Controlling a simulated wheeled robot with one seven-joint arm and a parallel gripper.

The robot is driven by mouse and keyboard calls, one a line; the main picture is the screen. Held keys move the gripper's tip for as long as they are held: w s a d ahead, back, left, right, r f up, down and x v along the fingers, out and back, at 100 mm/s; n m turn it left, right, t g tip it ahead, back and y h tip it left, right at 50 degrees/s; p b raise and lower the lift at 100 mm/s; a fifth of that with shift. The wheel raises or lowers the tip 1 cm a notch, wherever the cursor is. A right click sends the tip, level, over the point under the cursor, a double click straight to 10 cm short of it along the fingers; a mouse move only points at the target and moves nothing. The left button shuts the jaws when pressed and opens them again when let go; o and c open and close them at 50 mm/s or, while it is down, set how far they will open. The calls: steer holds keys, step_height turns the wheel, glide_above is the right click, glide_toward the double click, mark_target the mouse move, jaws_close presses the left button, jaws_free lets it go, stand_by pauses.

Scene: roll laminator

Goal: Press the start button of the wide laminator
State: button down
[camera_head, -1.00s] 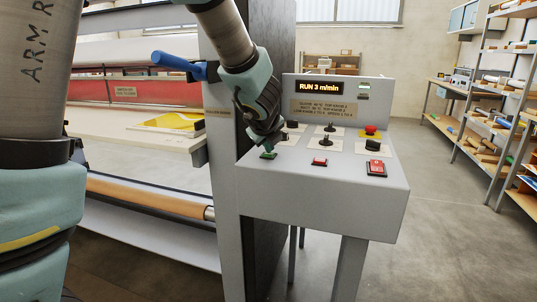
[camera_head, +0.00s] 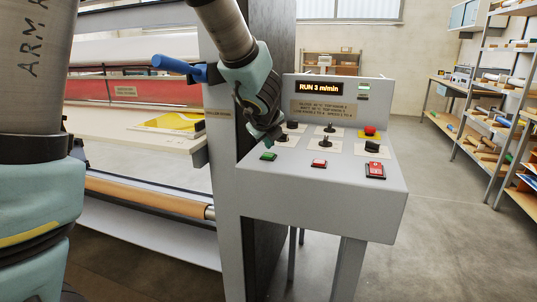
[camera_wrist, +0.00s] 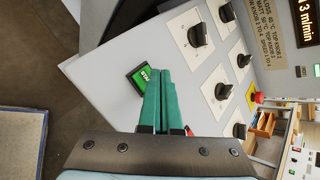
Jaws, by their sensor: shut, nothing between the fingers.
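The green start button (camera_head: 268,156) sits at the front left of the grey sloping control panel (camera_head: 300,206) of the wide laminator. It also shows in the wrist view as a green block (camera_wrist: 140,78) with white lettering, partly hidden by a fingertip. My gripper (camera_head: 268,139) is shut and empty, its tips just above and behind the button, with a small gap in the head view. In the wrist view its green fingers (camera_wrist: 161,74) lie side by side. The display (camera_head: 319,87) reads "RUN 3 m/min".
A red button (camera_head: 319,163) and a red switch (camera_head: 375,170) sit to the right on the panel. Several black knobs and a red mushroom button (camera_head: 370,130) stand behind. The laminator's blue handle (camera_head: 177,64) is at left. Shelving (camera_head: 492,110) stands at far right beyond clear floor.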

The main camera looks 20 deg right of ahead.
mark_target(269, 156)
steer(key=shift+r+p, duration=2.15)
steer(key=shift+r, duration=0.4)
steer(key=shift+f, duration=0.1)
